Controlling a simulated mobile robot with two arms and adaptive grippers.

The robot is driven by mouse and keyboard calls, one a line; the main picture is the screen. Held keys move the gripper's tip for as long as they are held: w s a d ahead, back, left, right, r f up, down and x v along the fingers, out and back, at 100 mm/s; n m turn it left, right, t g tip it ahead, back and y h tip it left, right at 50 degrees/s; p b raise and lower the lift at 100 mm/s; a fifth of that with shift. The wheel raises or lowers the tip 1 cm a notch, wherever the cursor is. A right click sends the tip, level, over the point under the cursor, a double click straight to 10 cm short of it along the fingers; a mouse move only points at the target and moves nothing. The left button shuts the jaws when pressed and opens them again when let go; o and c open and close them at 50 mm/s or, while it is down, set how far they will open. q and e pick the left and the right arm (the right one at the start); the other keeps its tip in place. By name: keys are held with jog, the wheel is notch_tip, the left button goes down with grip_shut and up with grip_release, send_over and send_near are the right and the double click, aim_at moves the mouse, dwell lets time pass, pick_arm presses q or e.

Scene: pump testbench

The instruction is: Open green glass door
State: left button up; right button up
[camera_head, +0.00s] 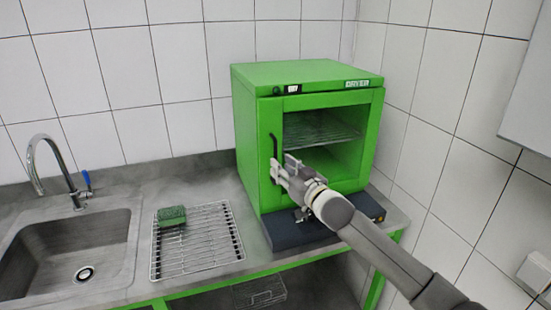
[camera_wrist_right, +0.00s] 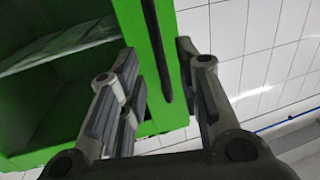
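The green dryer cabinet (camera_head: 308,75) stands on the counter against the back wall. Its green-framed glass door (camera_head: 350,180) looks closed, and a rack shows through the glass. The black vertical handle (camera_head: 274,158) is on the door's left side. My right gripper (camera_head: 284,168) is in front of the door's left edge, at the handle. In the right wrist view the gripper (camera_wrist_right: 155,75) has its fingers spread apart, with the handle (camera_wrist_right: 157,50) appearing between them. I cannot tell whether a finger touches it. My left gripper is not in view.
A wire drying rack (camera_head: 210,245) with a green sponge (camera_head: 171,213) lies left of the dryer. Further left are the sink (camera_head: 62,255) and faucet (camera_head: 50,160). A dark slab (camera_head: 290,233) lies under the dryer. Tiled wall stands close on the right.

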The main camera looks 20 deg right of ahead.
aim_at(275, 181)
jog(key=shift+p+x, duration=0.55)
jog(key=shift+x, duration=1.85)
grip_shut()
